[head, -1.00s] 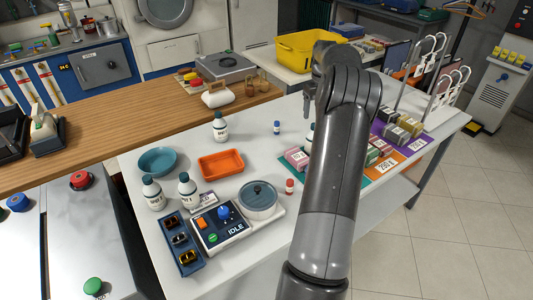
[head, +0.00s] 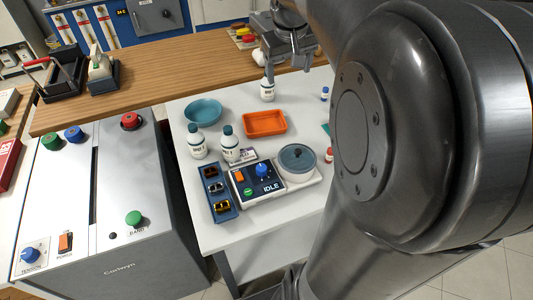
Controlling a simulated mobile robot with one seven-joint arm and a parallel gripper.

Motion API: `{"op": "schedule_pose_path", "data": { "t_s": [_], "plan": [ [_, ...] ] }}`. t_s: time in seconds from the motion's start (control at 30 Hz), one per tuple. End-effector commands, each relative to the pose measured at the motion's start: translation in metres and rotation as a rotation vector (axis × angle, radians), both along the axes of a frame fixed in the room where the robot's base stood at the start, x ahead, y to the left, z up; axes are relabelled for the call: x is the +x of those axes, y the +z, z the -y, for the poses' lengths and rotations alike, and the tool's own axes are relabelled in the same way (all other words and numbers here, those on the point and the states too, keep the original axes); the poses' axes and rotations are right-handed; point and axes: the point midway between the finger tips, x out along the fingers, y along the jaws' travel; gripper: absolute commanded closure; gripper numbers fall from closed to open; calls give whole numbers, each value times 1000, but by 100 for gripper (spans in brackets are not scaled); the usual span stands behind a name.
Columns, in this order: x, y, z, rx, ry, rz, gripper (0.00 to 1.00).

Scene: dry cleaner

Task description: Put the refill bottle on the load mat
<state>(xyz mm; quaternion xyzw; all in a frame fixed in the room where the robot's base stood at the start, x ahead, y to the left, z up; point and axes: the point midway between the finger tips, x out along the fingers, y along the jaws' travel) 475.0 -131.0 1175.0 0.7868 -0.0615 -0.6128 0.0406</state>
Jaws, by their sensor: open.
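Three white bottles stand upright on the white table. One white bottle (head: 267,92) is at the back, behind the orange tray. Two dark-capped white bottles, the left one (head: 198,145) and the right one (head: 231,147), stand near the front left. Their labels are too small to tell which is the refill bottle. My gripper (head: 282,70) is open and close above the back bottle, whose top it partly hides; I cannot tell whether they touch.
A teal bowl (head: 203,111), an orange tray (head: 265,123), the control box (head: 257,180) and a blue parts tray (head: 219,203) crowd the table. Small blue-capped (head: 324,94) and red-capped (head: 328,155) vials stand at right. My arm hides the table's right side.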

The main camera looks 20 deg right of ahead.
Motion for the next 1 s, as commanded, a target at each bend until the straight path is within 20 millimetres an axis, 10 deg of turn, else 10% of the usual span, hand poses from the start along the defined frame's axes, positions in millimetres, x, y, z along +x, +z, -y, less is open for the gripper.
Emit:
{"op": "schedule_pose_path", "data": {
  "t_s": [0.53,1.0],
  "plan": [
    [-156,-35,-118,94,55,208,27],
    [-185,-54,-131,134,64,244,27]
  ]
}}
